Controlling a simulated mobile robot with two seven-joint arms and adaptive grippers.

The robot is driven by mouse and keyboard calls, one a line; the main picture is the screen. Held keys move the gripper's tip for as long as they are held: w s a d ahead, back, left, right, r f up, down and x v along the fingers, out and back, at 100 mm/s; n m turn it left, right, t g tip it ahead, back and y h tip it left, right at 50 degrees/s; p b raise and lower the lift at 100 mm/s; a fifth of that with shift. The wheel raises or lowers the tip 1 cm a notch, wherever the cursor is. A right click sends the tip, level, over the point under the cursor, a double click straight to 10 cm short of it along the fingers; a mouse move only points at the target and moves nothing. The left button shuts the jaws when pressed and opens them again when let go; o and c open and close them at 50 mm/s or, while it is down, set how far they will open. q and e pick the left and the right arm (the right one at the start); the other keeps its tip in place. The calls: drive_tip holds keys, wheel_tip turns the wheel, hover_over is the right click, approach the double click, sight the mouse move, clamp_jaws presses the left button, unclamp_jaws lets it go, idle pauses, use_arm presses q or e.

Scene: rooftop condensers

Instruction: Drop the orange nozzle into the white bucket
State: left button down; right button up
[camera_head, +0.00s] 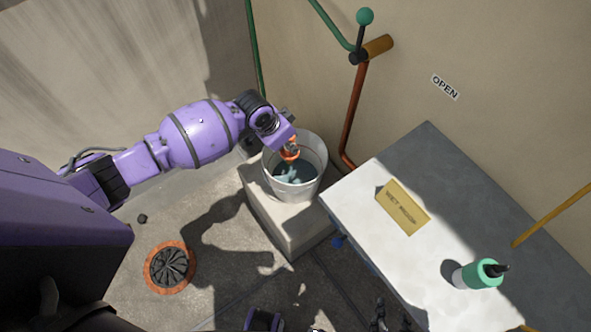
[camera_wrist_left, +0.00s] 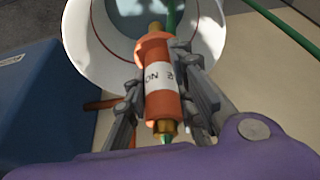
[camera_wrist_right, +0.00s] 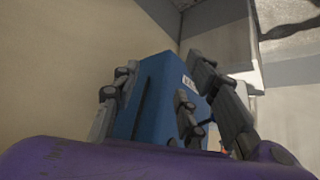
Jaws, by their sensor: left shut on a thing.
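The orange nozzle (camera_wrist_left: 162,75) has a white label and brass ends. My left gripper (camera_wrist_left: 160,95) is shut on it, with a finger on each side of its body. In the head view the nozzle (camera_head: 290,152) is at the mouth of the white bucket (camera_head: 312,184), near its upper-left rim. The bucket stands upright and holds teal liquid; its rim (camera_wrist_left: 88,50) is beyond the nozzle in the left wrist view. My right gripper (camera_head: 392,316) is low at the bottom edge of the head view. In the right wrist view its fingers (camera_wrist_right: 165,95) are apart and empty.
The bucket stands on a pale block (camera_head: 291,228). A red pipe (camera_head: 354,115) runs behind. A blue box (camera_wrist_right: 157,95) is beyond my right fingers.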

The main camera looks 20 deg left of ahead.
use_arm(q)
drive_tip(key=shift+s+f, duration=0.1)
drive_tip(key=shift+f, duration=0.75)
drive_tip(key=shift+f+b, duration=0.2)
drive_tip(key=shift+b, duration=0.25)
drive_tip(key=shift+r, duration=0.1)
use_arm(e)
drive_tip(key=shift+w+f, duration=0.1)
drive_tip(key=shift+f, duration=0.55)
use_arm(q)
drive_tip(key=c, duration=1.8)
unclamp_jaws()
drive_tip(key=o, duration=0.4)
drive_tip(key=v, duration=1.2)
